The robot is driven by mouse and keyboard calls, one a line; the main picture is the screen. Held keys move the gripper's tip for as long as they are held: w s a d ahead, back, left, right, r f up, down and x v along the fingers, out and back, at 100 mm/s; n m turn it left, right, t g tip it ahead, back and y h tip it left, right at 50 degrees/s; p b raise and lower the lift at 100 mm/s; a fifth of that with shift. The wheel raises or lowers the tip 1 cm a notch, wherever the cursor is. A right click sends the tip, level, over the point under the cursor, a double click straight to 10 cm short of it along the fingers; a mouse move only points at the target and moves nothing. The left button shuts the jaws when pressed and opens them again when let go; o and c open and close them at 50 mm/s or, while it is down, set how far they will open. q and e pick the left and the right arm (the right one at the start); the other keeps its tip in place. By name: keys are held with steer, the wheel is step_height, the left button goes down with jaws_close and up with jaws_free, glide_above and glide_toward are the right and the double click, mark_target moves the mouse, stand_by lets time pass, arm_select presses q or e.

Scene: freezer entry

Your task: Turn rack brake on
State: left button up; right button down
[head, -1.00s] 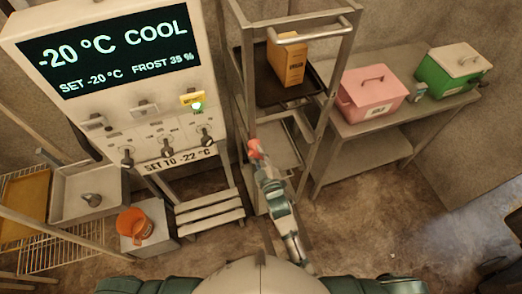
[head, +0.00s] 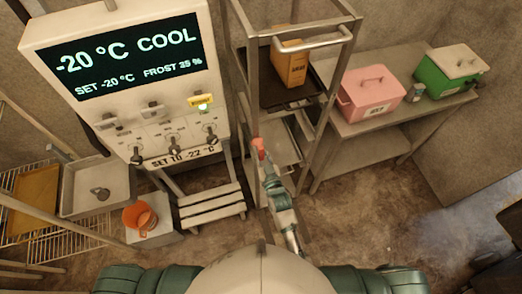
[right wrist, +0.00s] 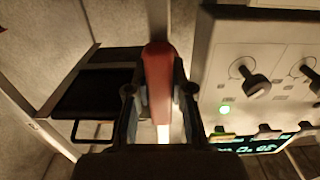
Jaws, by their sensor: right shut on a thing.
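The rack (head: 240,110) is a grey metal frame on legs, with a push bar across its top and dark trays. A red brake lever (head: 258,146) sits at its near left upright. My right gripper (head: 262,157) is at the lever. In the right wrist view the red lever (right wrist: 157,75) stands between the two dark fingers (right wrist: 158,105), which are shut on it. The fingers hide its lower part. My left gripper is not in view.
A control panel (head: 125,85) with knobs and a lit green lamp stands left of the rack. A brown carton (head: 290,65) is on the rack. A pink box (head: 372,93) and green box (head: 447,78) stand on the right table.

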steer(key=shift+w+r, duration=0.15)
steer(key=shift+r, duration=0.35)
steer(key=c, duration=1.3)
jaws_free()
steer(key=o, duration=0.3)
steer(key=shift+f, duration=0.1)
steer(key=shift+a+f, duration=0.1)
steer(key=shift+f, duration=0.05)
steer(key=v, duration=1.2)
